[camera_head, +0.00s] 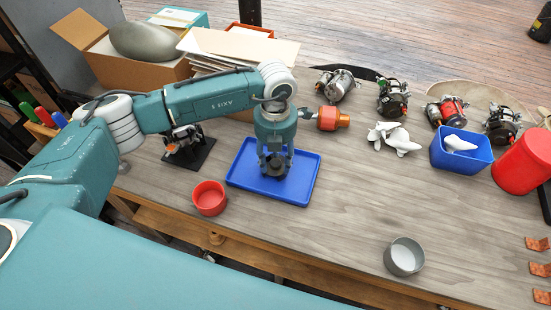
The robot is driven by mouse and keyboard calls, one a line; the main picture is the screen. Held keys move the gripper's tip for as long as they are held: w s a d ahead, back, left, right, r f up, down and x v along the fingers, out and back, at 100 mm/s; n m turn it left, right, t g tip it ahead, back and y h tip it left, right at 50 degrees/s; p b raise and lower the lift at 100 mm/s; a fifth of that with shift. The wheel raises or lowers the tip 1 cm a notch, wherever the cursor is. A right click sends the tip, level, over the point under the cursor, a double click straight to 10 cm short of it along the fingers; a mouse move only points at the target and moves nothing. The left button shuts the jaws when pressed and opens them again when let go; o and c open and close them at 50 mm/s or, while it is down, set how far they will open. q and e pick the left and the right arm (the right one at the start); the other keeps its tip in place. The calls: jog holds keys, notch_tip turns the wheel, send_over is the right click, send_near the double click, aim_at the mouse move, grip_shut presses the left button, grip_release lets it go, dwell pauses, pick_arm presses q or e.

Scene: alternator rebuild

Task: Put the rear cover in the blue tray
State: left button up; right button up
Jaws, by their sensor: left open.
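The flat blue tray (307,178) lies on the workbench near the middle of the view. My left gripper (273,170) points down over the tray, with its dark fingers open at or just above the tray floor. The fingers and wrist hide part of the tray, and I cannot make out a separate part between them. I cannot tell for sure which part is the rear cover. A round grey cup-shaped part (404,257) stands near the front edge at right, and a red cup-shaped part (209,198) stands left of the tray. My right gripper is not in view.
An orange-red cylinder (330,118) lies right behind the tray. White parts (400,142), a blue bin (462,158), a red canister (522,163) and several alternators are at right. A black stand (190,150) and a cardboard box (95,45) are at left. The front middle is clear.

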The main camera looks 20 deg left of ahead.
aim_at(275, 163)
pick_arm(q)
notch_tip(275, 163, up, 12)
jog(key=b, duration=0.2)
jog(key=shift+r, duration=0.15)
